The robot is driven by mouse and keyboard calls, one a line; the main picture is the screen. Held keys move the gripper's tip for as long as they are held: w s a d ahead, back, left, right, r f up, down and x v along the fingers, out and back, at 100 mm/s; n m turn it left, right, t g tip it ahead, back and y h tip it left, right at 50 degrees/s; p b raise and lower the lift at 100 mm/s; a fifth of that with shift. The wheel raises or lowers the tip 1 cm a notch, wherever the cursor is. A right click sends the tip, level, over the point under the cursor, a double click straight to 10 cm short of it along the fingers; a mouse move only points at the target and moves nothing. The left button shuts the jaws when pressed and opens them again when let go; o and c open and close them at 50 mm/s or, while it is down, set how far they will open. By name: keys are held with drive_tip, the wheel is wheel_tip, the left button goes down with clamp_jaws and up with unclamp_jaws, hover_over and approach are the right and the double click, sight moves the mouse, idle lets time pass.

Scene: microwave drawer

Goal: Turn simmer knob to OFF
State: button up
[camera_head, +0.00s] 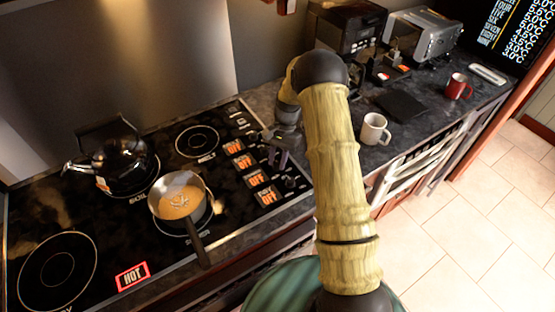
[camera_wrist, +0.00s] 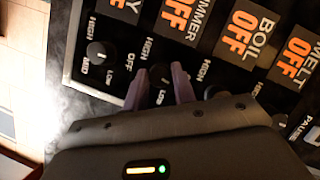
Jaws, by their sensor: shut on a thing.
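The simmer knob (camera_wrist: 160,73) is a small dark knob below the SIMMER display (camera_wrist: 182,18) in the wrist view. That display reads OFF in orange. My gripper (camera_wrist: 160,88) is shut on this knob, with one purple-grey finger on each side of it. The fingers partly cover the labels around the knob, and its pointer is too dark to read. In the head view my gripper (camera_head: 277,156) reaches down to the control strip at the right side of the stove, and the gripped knob is hard to make out there.
Neighbouring knobs (camera_wrist: 99,52) and (camera_wrist: 214,92) sit close on both sides. The BOIL (camera_wrist: 246,36) and MELT displays also read OFF. A pan of soup (camera_head: 181,203) with its handle, a black kettle (camera_head: 118,162) and a lit HOT sign (camera_head: 132,276) are on the stove. A white mug (camera_head: 374,129) stands right.

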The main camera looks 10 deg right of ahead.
drive_tip(key=shift+w+n+h, duration=0.15)
drive_tip(key=shift+n+h, duration=0.25)
drive_tip(key=shift+n, duration=0.9)
drive_tip(key=shift+r, duration=0.1)
drive_tip(key=o, duration=1)
drive_tip(key=b+v, duration=0.1)
drive_tip(key=v, duration=0.4)
drive_tip(key=b+v, duration=0.1)
drive_tip(key=v, duration=0.5)
drive_tip(key=b+v, duration=0.1)
drive_tip(key=v, duration=0.5)
drive_tip(key=shift+w, duration=0.35)
drive_tip(key=shift+s+r, duration=0.1)
